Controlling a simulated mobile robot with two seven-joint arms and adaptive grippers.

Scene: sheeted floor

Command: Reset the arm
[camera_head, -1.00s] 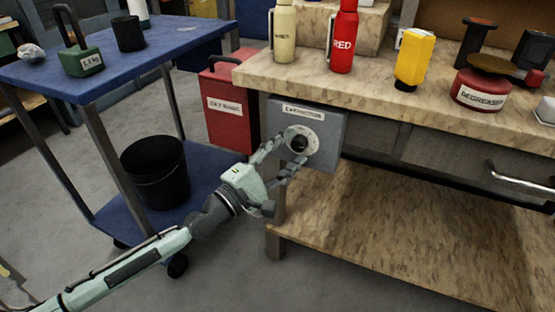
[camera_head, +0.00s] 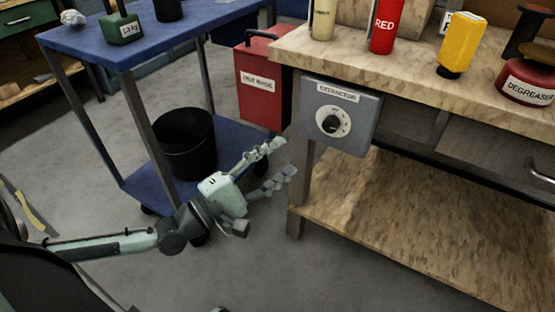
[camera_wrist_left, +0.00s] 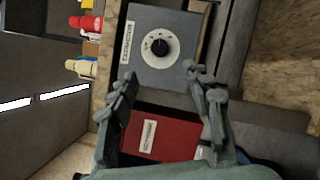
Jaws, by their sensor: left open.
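My left gripper (camera_head: 272,168) is open and empty, in the air to the left of the workbench and in front of the blue cart. The grey extractor box (camera_head: 356,108) with its black dial knob (camera_head: 331,124) hangs under the bench's left front edge, apart from my fingers. In the left wrist view, my open fingers (camera_wrist_left: 163,92) frame the lower part of the view, with the extractor box (camera_wrist_left: 150,75) and its knob (camera_wrist_left: 159,47) beyond them. My right gripper is not in view.
The workbench (camera_head: 300,52) carries a red bottle (camera_head: 385,22), a yellow bottle (camera_head: 461,45) and a degreaser tin (camera_head: 527,84). A blue cart (camera_head: 85,40) with a black bucket (camera_head: 187,145) stands left. A red waste can (camera_head: 262,88) stands behind. Grey floor lies open in front.

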